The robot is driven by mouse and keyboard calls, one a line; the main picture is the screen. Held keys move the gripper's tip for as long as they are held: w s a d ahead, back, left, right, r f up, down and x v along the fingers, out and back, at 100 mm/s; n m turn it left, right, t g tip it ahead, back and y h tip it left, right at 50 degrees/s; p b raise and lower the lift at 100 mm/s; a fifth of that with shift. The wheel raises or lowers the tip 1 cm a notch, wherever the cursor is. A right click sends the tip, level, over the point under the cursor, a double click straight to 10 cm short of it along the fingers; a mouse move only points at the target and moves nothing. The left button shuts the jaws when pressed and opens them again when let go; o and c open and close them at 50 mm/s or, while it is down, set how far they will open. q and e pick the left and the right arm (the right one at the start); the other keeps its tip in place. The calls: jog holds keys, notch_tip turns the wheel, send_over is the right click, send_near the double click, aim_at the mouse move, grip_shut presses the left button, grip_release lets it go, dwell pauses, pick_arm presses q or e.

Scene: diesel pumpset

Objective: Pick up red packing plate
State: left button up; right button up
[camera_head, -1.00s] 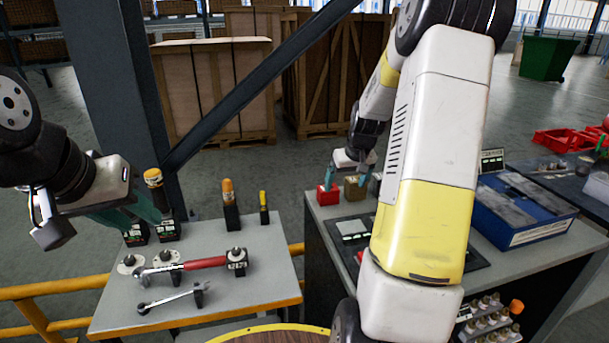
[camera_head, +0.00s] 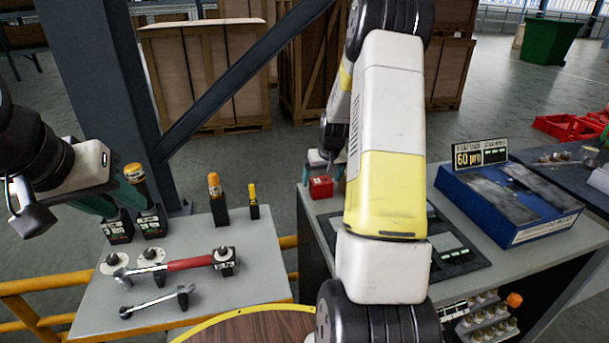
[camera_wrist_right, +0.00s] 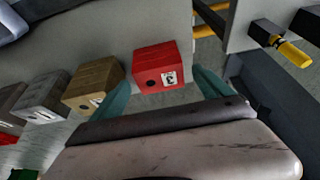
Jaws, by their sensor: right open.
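A red block (camera_head: 320,187) with a round dark hole and a white number label stands on the left edge of the right-hand bench. It also shows in the right wrist view (camera_wrist_right: 158,68), and is the only red piece near the gripper. My right gripper (camera_wrist_right: 162,88) is open, with one teal finger on each side of the block's near part; I cannot tell whether they touch it. In the head view my right forearm partly hides this gripper. My left gripper (camera_head: 117,197) is open, with its teal fingers apart, at the rear left of the left table.
A tan block (camera_wrist_right: 93,85) and a grey block (camera_wrist_right: 42,97) stand in a row beside the red one. The left table (camera_head: 235,265) holds wrenches (camera_head: 180,263) and upright tools in black holders. A blue case (camera_head: 505,205) lies on the right bench (camera_head: 465,285).

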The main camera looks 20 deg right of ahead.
aim_at(320, 177)
jog(key=c, duration=1.9)
grip_shut()
jog(key=shift+r, duration=0.15)
jog(key=shift+w+r, duration=0.1)
jog(key=shift+r, duration=0.45)
notch_tip(320, 177, up, 2)
jog(key=shift+r, duration=0.1)
jog(key=s+a, duration=0.3)
jog(key=s, duration=0.4)
jog(key=s+a+r, duration=0.1)
jog(key=s+a, duration=0.3)
jog(key=s, duration=0.3)
jog(key=shift+s+a+r, duration=0.2)
